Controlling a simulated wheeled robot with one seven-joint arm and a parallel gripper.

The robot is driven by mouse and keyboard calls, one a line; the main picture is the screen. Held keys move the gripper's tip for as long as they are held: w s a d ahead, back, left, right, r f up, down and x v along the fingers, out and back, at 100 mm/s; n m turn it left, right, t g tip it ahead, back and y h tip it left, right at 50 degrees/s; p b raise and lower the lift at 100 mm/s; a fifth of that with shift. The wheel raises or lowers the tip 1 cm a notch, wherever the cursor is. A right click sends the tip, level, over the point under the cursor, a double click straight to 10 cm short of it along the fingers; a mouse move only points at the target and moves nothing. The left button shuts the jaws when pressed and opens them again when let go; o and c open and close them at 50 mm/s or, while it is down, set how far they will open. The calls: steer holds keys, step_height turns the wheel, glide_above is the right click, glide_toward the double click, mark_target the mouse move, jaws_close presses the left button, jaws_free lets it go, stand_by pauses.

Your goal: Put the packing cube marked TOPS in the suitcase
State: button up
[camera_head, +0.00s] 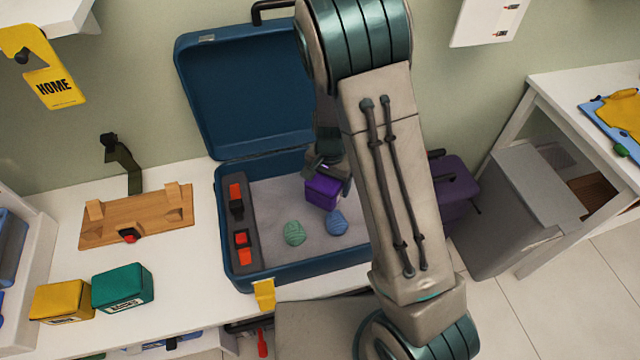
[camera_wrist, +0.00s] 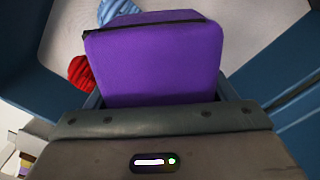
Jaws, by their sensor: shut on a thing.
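My gripper (camera_head: 330,172) is shut on a purple packing cube (camera_head: 322,191) inside the open blue suitcase (camera_head: 225,232), toward its right side. The cube also fills the middle of the wrist view (camera_wrist: 155,60); no TOPS label shows on the faces in view. I cannot tell whether the cube touches the suitcase floor. A green ball-shaped item (camera_head: 294,233) and a blue one (camera_head: 337,223) lie on the grey floor of the suitcase, in front of the cube. My arm hides the right part of the suitcase.
A dark strip with red-orange items (camera_head: 236,192) runs along the suitcase's left side. Yellow (camera_head: 60,300) and green (camera_head: 122,288) cubes stand on the white surface at left, near a wooden board (camera_head: 150,212). The suitcase lid (camera_head: 245,95) stands open behind. In the wrist view, a red item (camera_wrist: 80,72) lies left of the cube.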

steer(key=w+f, duration=0.1)
steer(key=w, duration=0.1)
steer(key=w+a+f, duration=0.1)
steer(key=w, duration=0.1)
steer(key=w+a+f+p, duration=0.1)
steer(key=w+f, duration=0.1)
steer(key=shift+w+a, duration=0.15)
steer(key=shift+f+p, duration=0.5)
steer(key=shift+f, duration=1.4)
steer(key=shift+f, duration=0.1)
steer(key=shift+f+b, duration=0.25)
steer(key=shift+b, duration=0.05)
steer(key=o, duration=1.1)
steer(key=shift+r, duration=0.15)
